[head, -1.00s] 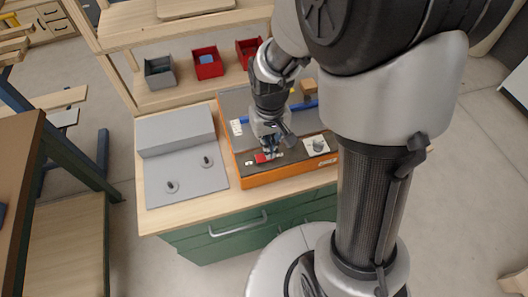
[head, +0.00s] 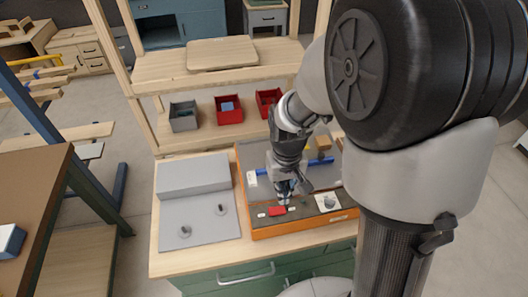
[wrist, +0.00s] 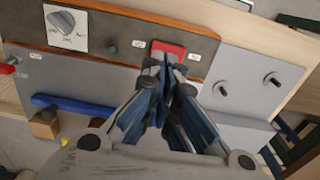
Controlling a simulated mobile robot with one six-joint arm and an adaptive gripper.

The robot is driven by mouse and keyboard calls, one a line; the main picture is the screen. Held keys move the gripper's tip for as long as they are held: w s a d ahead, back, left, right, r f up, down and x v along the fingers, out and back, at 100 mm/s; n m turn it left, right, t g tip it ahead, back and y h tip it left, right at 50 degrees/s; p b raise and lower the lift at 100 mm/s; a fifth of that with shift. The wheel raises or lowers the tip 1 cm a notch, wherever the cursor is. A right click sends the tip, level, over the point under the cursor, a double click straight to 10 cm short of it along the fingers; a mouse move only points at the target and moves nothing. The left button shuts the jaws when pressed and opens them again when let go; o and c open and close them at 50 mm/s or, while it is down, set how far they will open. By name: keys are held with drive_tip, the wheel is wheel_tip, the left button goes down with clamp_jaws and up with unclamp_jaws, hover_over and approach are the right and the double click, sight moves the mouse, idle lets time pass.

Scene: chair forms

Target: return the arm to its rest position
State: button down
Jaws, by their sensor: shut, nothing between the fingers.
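My gripper (head: 285,197) is shut and empty at the end of my arm. It points down over the front part of an orange-edged panel (head: 262,234) with a dark front strip. A red piece (head: 277,211) lies on that strip just in front of the fingertips. In the wrist view my gripper (wrist: 168,68) has its fingertips together, close to the red piece (wrist: 167,50) and partly covering it. I cannot tell whether they touch it.
A blue bar (head: 283,166), a wooden block (head: 323,143) and a dial card (head: 329,202) are on the panel. A grey fixture (head: 198,236) with two pegs stands left. Behind are a grey bin (head: 184,122) and red bins (head: 229,116) on a wooden shelf.

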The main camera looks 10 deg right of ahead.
drive_tip(key=shift+r, duration=0.1)
drive_tip(key=s+r+t, duration=0.4)
drive_tip(key=s+r, duration=1.1)
drive_tip(key=r, duration=0.3)
drive_tip(key=shift+t, duration=0.3)
